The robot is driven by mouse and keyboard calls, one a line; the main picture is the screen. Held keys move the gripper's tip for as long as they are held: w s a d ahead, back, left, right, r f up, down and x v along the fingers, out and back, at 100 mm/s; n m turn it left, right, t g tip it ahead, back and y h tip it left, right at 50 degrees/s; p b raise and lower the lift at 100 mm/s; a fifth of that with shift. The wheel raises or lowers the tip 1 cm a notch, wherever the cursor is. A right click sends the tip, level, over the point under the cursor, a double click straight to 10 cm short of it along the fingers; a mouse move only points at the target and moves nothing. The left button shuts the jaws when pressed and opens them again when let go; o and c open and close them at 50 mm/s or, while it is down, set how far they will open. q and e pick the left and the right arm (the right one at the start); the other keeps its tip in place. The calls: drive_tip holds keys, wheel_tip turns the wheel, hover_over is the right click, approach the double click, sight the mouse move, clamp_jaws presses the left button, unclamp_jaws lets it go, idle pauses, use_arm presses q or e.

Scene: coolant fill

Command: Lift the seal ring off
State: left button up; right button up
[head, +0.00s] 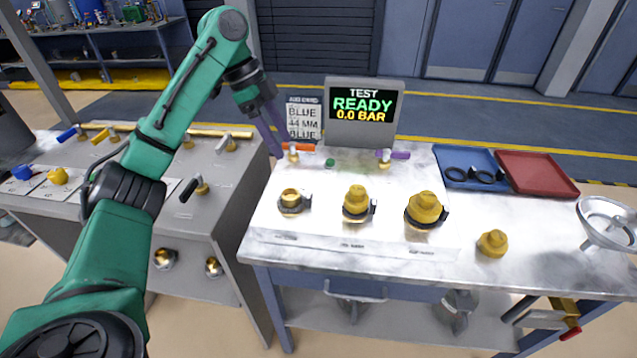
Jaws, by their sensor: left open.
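My left gripper (272,132) has purple fingers pointing down, beside the small orange-handled valve (297,148) at the back left of the worktop. It is open with nothing seen in it. Two black rings, one (455,174) beside the other (486,177), lie in the blue tray (464,155) at the back right. Three brass fittings stand in a row on the white panel: an open-topped one (291,199), a capped middle one (356,200) and a larger capped one (427,206). Whether a seal ring sits on any of them is too small to tell. My right gripper is out of view.
A loose brass cap (492,243) lies right of the panel. A red tray (537,173) and a metal funnel (607,222) stand farther right. A display (364,106) reads "TEST READY 0.0 BAR". A purple-handled valve (388,157) stands before it. A grey bench (225,208) is at left.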

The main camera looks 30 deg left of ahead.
sight(307, 195)
use_arm(q)
drive_tip(key=d+f, duration=0.1)
drive_tip(key=f, duration=0.1)
drive_tip(key=s+d+f, duration=0.2)
drive_tip(key=f, duration=0.1)
drive_tip(key=shift+s+f+b, duration=0.25)
drive_tip(key=shift+f+b, duration=0.05)
drive_tip(key=shift+f, duration=0.05)
drive_tip(key=shift+w+d+f, duration=0.2)
drive_tip(key=shift+w+f, duration=0.2)
drive_tip(key=shift+f, duration=0.25)
drive_tip(key=shift+w+d+f, duration=0.2)
drive_tip(key=shift+w+f, duration=0.15)
drive_tip(key=shift+f, duration=0.25)
drive_tip(key=p+x, duration=0.1)
drive_tip(key=x, duration=0.3)
drive_tip(key=shift+d, duration=0.15)
drive_tip(key=shift+w, duration=0.1)
drive_tip(key=c, duration=0.3)
clamp_jaws()
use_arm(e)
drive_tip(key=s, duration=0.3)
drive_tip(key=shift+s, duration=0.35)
